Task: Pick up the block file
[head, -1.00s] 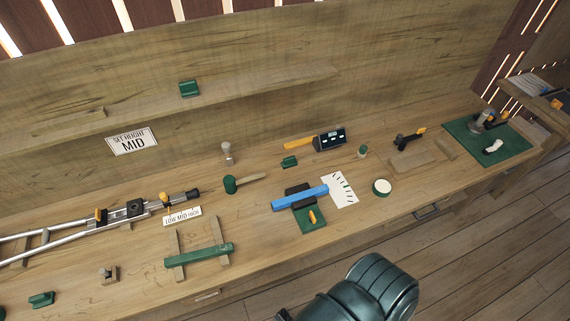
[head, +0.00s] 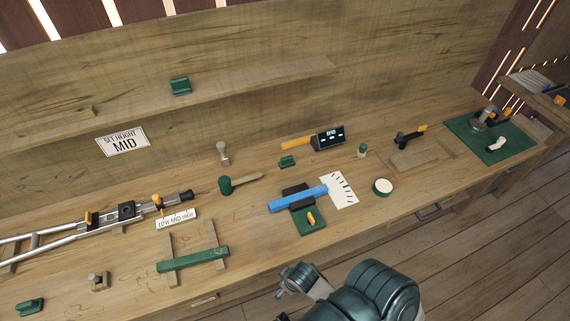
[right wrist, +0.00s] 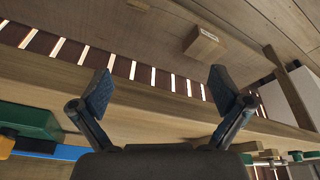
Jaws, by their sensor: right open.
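No thing is labelled as the block file, and I cannot tell for certain which one it is. Small green blocks that could match are one on the wall shelf (head: 180,86), one on the bench by the orange-handled display (head: 288,161) and one at the front left corner (head: 30,306). My left gripper is not in view.
The bench front near my right arm is mostly clear.

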